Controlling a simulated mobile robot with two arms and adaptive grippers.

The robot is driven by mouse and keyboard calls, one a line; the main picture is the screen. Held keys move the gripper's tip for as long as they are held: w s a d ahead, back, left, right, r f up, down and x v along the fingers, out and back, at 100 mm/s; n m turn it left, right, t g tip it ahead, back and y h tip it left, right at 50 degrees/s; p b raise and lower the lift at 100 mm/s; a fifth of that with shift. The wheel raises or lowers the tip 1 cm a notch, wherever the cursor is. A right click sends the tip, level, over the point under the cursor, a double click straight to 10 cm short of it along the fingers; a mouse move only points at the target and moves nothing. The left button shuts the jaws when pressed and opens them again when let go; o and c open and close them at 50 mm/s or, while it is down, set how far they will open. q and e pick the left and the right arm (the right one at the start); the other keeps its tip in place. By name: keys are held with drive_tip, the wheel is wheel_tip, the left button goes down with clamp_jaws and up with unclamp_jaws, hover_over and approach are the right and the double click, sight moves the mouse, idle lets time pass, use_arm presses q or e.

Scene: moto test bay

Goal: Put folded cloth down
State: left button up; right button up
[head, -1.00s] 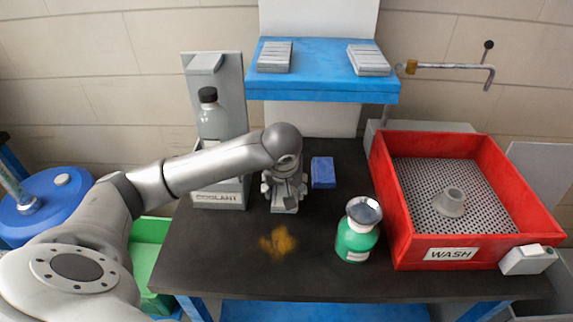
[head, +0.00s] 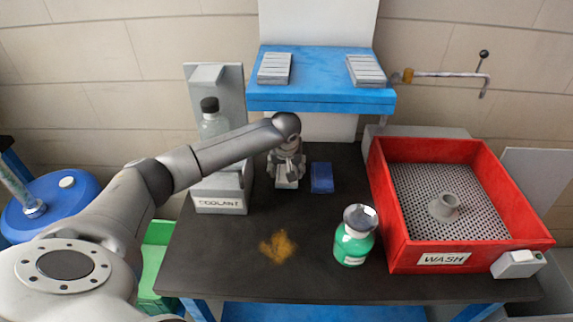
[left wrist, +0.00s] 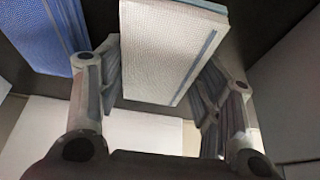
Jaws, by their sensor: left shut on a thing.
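A white folded cloth with a blue stripe (left wrist: 165,45) fills the middle of the left wrist view. My left gripper (left wrist: 160,78) is shut on it, with one finger on each side. In the head view the left gripper (head: 287,172) points down over the back of the dark table, and the cloth's pale edge (head: 287,184) shows beneath it. I cannot tell whether the cloth touches the table. A blue folded cloth (head: 321,177) lies just to the right, and it also shows in the left wrist view (left wrist: 50,32). My right gripper is out of view.
A coolant holder (head: 220,203) with a bottle stands left of the gripper. A blue shelf (head: 320,100) overhangs behind. A green bottle (head: 354,246) stands front right, beside the red wash tray (head: 460,258). An orange-brown stain (head: 278,247) marks the otherwise clear front of the dark table (head: 220,270).

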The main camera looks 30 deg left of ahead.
use_arm(q)
drive_tip(key=shift+s+f, duration=0.1)
drive_tip(key=shift+f, duration=0.15)
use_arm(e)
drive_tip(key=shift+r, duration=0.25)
use_arm(q)
drive_tip(key=shift+f, duration=0.15)
drive_tip(key=shift+f, duration=0.35)
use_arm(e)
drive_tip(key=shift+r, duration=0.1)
use_arm(q)
drive_tip(key=shift+f, duration=0.1)
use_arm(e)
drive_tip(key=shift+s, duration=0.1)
use_arm(q)
drive_tip(key=o, duration=0.9)
drive_tip(key=shift+f, duration=0.15)
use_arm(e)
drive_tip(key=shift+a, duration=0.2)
